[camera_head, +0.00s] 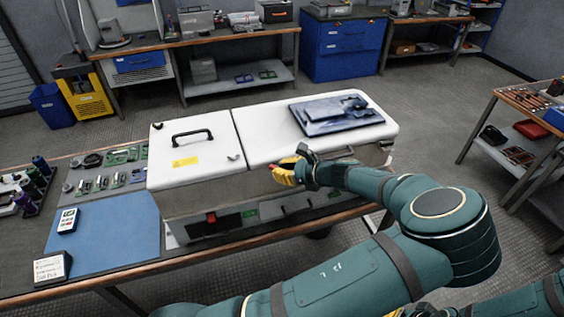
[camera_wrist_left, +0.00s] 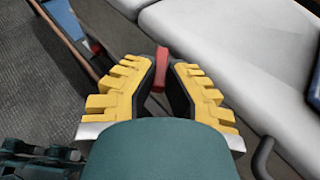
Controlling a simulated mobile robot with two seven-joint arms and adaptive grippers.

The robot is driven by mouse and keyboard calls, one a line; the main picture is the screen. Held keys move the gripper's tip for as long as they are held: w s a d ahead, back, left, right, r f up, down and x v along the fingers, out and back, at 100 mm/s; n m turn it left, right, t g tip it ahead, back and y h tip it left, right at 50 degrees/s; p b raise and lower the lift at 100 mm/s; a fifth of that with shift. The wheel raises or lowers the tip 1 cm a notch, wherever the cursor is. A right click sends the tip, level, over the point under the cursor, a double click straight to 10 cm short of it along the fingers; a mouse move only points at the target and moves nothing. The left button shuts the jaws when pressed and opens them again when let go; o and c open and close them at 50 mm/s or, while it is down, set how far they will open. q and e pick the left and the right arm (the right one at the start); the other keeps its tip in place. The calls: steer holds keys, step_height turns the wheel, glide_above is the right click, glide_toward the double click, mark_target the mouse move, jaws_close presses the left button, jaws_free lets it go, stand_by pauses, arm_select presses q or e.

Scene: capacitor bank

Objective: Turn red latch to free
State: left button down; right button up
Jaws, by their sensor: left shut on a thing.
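The capacitor bank is a long white-topped box (camera_head: 195,150) on the workbench, with a black handle (camera_head: 192,137) on its left lid. My left gripper (camera_head: 284,172) reaches its front side from the right. In the left wrist view, the yellow-padded fingers of this gripper (camera_wrist_left: 160,75) are shut on the red latch (camera_wrist_left: 161,54), whose upper end shows between the fingertips. In the head view the gripper mostly hides the latch. Yellow parts, likely of my right gripper (camera_head: 415,311), show at the bottom edge, cut off; their opening cannot be made out.
A dark blue flat part (camera_head: 335,122) lies on the box's right lid. A red switch (camera_head: 211,217) sits on the lower front panel. A blue mat (camera_head: 105,228), a meter (camera_head: 68,220) and small boards lie on the bench at left. A tool table (camera_head: 510,97) stands at right.

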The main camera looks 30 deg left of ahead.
arm_select(q)
steer(key=n+g, duration=0.1)
steer(key=n+g+p, duration=0.1)
steer(key=g, duration=0.1)
steer(key=shift+w+a+n, duration=0.15)
steer(key=shift+w+n, duration=0.15)
steer(key=shift+w+n+g+h+p, duration=0.15)
steer(key=shift+n+g+h+p, duration=0.45)
steer(key=shift+n+g, duration=0.65)
arm_select(e)
steer(key=shift+d+r, duration=0.1)
steer(key=shift+r, duration=1.45)
arm_select(q)
steer(key=shift+n+g, duration=0.25)
steer(key=shift+g, duration=0.2)
steer(key=c, duration=1)
jaws_free()
arm_select(e)
steer(key=shift+s, duration=0.1)
arm_select(q)
steer(key=shift+a+r, duration=0.1)
steer(key=shift+w, duration=0.1)
